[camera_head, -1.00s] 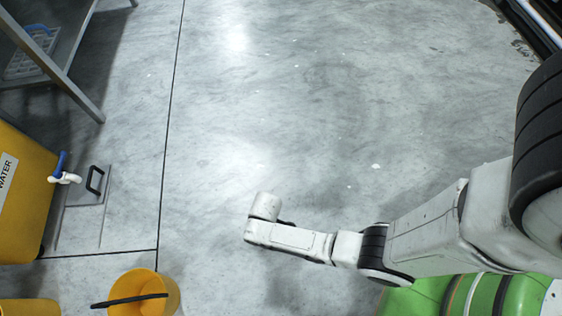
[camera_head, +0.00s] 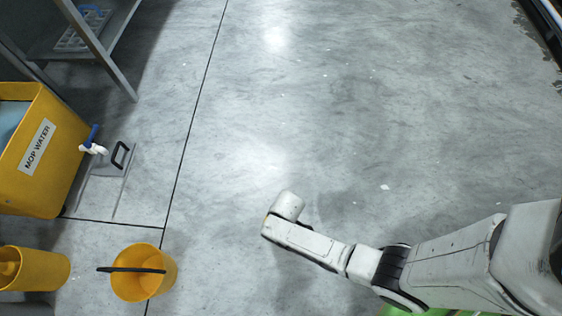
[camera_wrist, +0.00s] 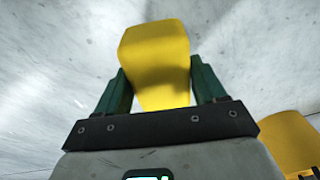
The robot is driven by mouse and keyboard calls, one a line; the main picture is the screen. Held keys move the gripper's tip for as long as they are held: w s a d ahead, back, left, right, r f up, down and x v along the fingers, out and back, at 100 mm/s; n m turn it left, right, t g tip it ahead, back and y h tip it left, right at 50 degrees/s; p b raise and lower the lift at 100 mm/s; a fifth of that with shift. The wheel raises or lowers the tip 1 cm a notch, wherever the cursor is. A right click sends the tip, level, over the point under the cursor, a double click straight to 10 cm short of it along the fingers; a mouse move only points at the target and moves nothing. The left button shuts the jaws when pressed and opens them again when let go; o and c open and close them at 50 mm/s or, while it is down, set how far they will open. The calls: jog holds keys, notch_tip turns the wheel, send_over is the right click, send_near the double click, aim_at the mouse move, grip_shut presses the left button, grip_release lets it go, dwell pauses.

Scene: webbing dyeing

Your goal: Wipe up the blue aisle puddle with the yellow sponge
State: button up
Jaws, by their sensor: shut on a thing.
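In the wrist view, my gripper (camera_wrist: 160,88) is shut on the yellow sponge (camera_wrist: 155,55), with one green finger on each side of it. The sponge sticks out past the fingertips, and grey floor shows behind it. In the head view, my arm reaches in from the lower right over the floor; its fingers and the sponge are hidden behind the wrist there. I see no blue puddle in either view.
A yellow bucket (camera_head: 128,285) with a dark handle stands left of my arm. A yellow tub labelled MOP WATER (camera_head: 60,170) with a blue-handled tap (camera_head: 93,142) is farther left, near a metal rack (camera_head: 103,50). A yellow cylinder (camera_head: 45,270) is at lower left. The floor (camera_head: 350,110) ahead is clear.

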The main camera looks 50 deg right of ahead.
jog(key=shift+r+p, duration=1.65)
jog(key=shift+r, duration=0.35)
jog(key=shift+w, duration=0.1)
